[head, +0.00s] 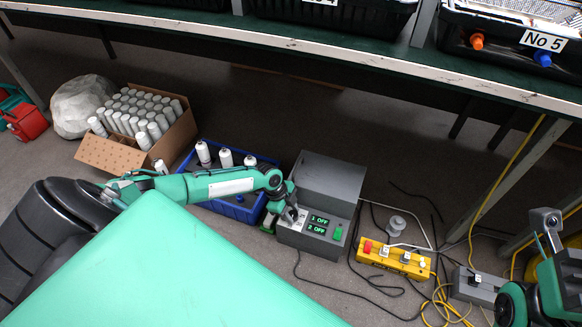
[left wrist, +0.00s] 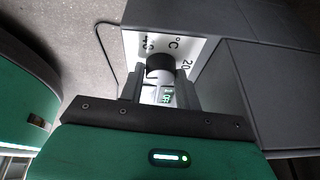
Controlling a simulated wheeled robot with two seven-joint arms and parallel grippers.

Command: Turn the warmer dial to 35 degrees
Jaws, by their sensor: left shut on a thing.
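The warmer (head: 330,185) is a grey box on the floor, with small displays reading "1 OFF" and "2 OFF" and a green switch (head: 337,233) on its front panel. My left gripper (head: 290,213) is at the left part of that panel and hides most of the dial in the head view. In the left wrist view the dial (left wrist: 160,66) is a dark round knob on a white plate marked "°C", "20" and "40". My left gripper's fingers (left wrist: 160,88) are shut on it, one on each side. The dial's pointer is not clear. Part of my right arm (head: 545,270) shows at the right edge.
A blue crate (head: 240,212) with white bottles stands left of the warmer, and a cardboard box (head: 105,155) of bottles beyond it. A yellow switch box (head: 393,260), a grey box (head: 478,287) and loose cables lie to the right. A long bench (head: 330,57) crosses the back.

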